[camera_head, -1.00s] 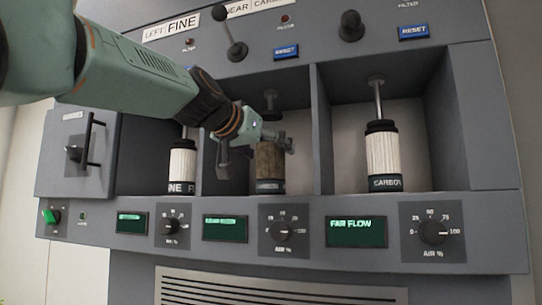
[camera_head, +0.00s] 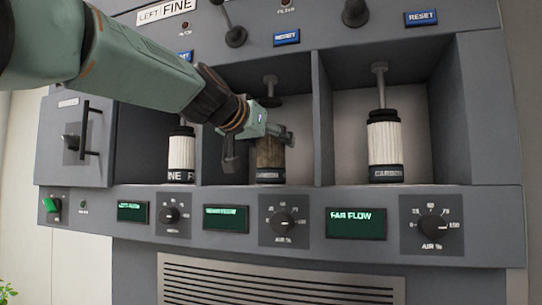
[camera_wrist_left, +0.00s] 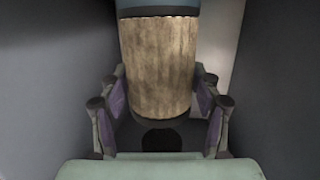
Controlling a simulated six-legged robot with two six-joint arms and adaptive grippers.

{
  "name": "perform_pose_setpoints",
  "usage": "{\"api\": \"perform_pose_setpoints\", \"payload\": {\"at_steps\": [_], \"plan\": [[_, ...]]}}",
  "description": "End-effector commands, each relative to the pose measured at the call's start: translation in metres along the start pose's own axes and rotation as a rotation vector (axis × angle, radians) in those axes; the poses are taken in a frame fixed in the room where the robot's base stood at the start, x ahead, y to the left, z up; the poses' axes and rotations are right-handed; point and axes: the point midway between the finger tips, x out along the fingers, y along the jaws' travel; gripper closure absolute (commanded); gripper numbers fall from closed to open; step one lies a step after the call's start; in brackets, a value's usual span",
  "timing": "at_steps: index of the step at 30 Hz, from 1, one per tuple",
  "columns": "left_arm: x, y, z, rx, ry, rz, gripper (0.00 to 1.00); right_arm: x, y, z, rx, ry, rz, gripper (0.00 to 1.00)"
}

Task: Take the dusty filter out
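The dusty filter (camera_head: 270,153) is a brown, stained cylinder with a dark label band at its foot, in the middle bay. It also shows in the left wrist view (camera_wrist_left: 158,65), between the fingers. My left gripper (camera_head: 284,136) reaches into that bay at the upper part of the filter. In the left wrist view my left gripper (camera_wrist_left: 160,108) has one finger on each side of the filter; whether the pads touch it is unclear. The filter's top is partly hidden by the gripper. My right gripper is not in view.
Clean white filters stand in the left bay (camera_head: 181,153) and the right bay (camera_head: 384,143). Grey dividers (camera_head: 322,125) flank the middle bay closely. An open door (camera_head: 76,142) is at the left. Levers (camera_head: 235,36), knobs (camera_head: 283,222) and displays (camera_head: 355,223) line the panel.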

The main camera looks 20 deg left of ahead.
Motion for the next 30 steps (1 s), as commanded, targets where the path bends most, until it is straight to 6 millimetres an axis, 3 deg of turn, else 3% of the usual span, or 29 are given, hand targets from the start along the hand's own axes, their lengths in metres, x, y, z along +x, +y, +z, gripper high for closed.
{"api": "perform_pose_setpoints", "payload": {"at_steps": [14,23,30], "plan": [[-0.001,0.0,-0.001,0.0,0.003,-0.001,0.79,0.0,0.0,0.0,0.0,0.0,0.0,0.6],[-0.001,0.0,-0.004,0.001,0.003,0.0,0.79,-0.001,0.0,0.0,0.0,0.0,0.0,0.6],[-0.006,0.0,-0.03,0.003,0.005,0.0,0.79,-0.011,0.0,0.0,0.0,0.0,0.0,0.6]]}}
